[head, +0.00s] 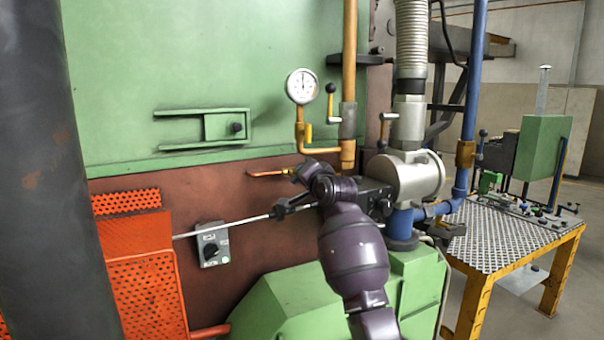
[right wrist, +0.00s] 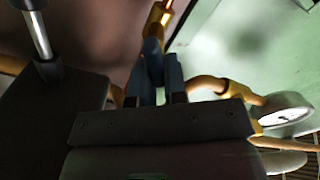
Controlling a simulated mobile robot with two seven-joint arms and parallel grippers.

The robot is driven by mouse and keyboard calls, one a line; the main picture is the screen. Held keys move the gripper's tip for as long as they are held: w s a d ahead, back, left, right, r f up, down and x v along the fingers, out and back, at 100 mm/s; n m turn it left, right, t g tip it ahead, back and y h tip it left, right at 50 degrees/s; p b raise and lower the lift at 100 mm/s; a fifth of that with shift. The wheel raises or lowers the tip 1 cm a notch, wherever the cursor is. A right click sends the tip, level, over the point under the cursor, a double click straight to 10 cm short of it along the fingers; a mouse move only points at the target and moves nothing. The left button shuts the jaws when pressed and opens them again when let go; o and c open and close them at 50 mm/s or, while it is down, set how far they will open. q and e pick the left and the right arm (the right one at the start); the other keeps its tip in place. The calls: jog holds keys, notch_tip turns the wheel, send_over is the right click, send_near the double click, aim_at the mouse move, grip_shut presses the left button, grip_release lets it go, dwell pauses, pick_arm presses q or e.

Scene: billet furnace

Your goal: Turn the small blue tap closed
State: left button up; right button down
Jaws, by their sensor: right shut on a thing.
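My right gripper (head: 302,172) is at the orange pipe (head: 266,172) low on the brown wall section, left of the silver burner body. In the right wrist view its jaws (right wrist: 162,70) are close together and shut on the small blue tap. Blue parts (right wrist: 152,48) show at the jaws, against the yellow-orange pipe fitting (right wrist: 163,14). The tap is mostly hidden by the fingers, and its handle angle cannot be made out. In the head view the gripper and wrist cover the tap. My left gripper is not in view.
A silver rod (head: 235,221) runs left from a dark block (head: 374,192) just below my gripper. A grey switch box (head: 212,244) and orange perforated guard (head: 145,275) are left. A workbench (head: 500,235) is right.

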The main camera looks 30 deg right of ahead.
jog(key=m, duration=0.3)
jog(key=shift+d+f+m, duration=0.15)
jog(key=shift+f+m, duration=0.1)
jog(key=shift+m, duration=0.15)
jog(key=shift+f+m, duration=0.15)
jog(key=shift+m, duration=0.7)
jog(key=shift+f+m, duration=0.15)
jog(key=shift+m, duration=0.7)
jog(key=c, duration=1.2)
grip_release()
jog(key=shift+d, duration=0.1)
jog(key=shift+o, duration=0.2)
jog(key=s+b, duration=0.2)
jog(key=s, duration=0.8)
jog(key=shift+s+a, duration=0.35)
jog(key=shift+s, duration=0.05)
